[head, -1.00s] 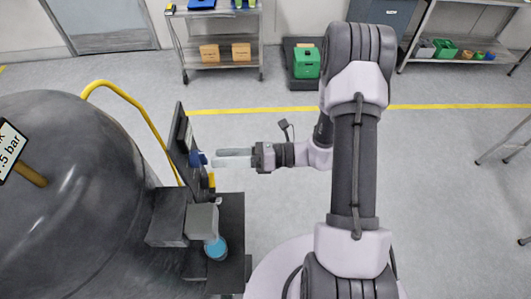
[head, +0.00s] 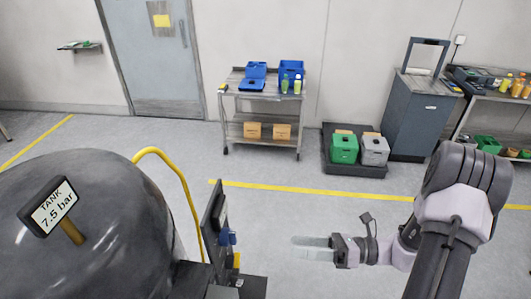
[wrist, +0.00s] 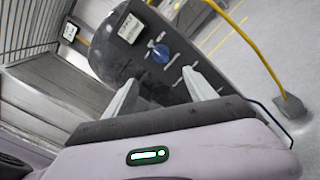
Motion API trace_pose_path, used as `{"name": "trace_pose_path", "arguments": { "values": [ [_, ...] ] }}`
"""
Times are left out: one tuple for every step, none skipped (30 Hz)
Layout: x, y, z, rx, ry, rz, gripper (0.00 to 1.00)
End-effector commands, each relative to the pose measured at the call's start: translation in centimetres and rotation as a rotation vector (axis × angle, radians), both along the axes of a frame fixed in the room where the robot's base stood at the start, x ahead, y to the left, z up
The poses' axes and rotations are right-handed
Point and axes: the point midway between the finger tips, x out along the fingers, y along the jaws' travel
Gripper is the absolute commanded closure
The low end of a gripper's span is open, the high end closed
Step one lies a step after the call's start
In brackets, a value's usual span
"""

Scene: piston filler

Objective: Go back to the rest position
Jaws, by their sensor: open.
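My gripper (head: 314,248) is in the air to the right of the machine's dark panel (head: 214,222), with its pale fingers pointing left. In the wrist view its two fingers (wrist: 162,92) are apart with nothing between them. Beyond them the panel (wrist: 168,50) shows a blue round knob (wrist: 160,54), small switches and a label (wrist: 130,28). A clear gap of floor shows between the fingertips and the panel in the head view. My arm rises at the right of the head view.
A dark tank (head: 100,215) with a 7.5 bar sign (head: 54,208) fills the lower left. A yellow pipe (head: 178,178) curves beside it. A cart (head: 262,106), a pallet (head: 352,168) with bins, and a grey cabinet (head: 418,112) stand along the wall. The middle floor is open.

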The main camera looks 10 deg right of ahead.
Motion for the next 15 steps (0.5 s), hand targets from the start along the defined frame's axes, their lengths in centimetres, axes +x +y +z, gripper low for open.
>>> {"name": "trace_pose_path", "arguments": {
  "values": [
    [-0.2, 0.7, 0.0, -0.045, -0.031, 0.041, 0.36],
    [-0.5, 1.4, 0.1, -0.092, -0.063, 0.087, 0.36],
    [-1.2, 2.6, 0.3, -0.175, -0.121, 0.164, 0.36],
    [-1.9, 3.6, 0.3, -0.251, -0.177, 0.236, 0.36],
    [-2.7, 4.6, 0.3, -0.336, -0.240, 0.314, 0.36],
    [-4.0, 5.8, 0.2, -0.454, -0.334, 0.423, 0.36],
    [-5.0, 6.6, 0.0, -0.543, -0.409, 0.503, 0.36],
    [-5.9, 7.2, -0.2, -0.631, -0.488, 0.581, 0.36],
    [-7.2, 7.8, -0.5, -0.751, -0.597, 0.684, 0.36],
    [-8.0, 8.1, -0.8, -0.840, -0.685, 0.757, 0.36],
    [-8.8, 8.3, -1.1, -0.931, -0.777, 0.829, 0.36],
    [-9.7, 8.4, -1.4, -1.051, -0.904, 0.914, 0.36],
    [-10.2, 8.4, -1.6, -1.138, -0.998, 0.973, 0.36],
    [-10.6, 8.3, -1.7, -1.222, -1.090, 1.023, 0.36],
    [-11.0, 8.2, -1.7, -1.324, -1.208, 1.078, 0.36]
  ]
}}
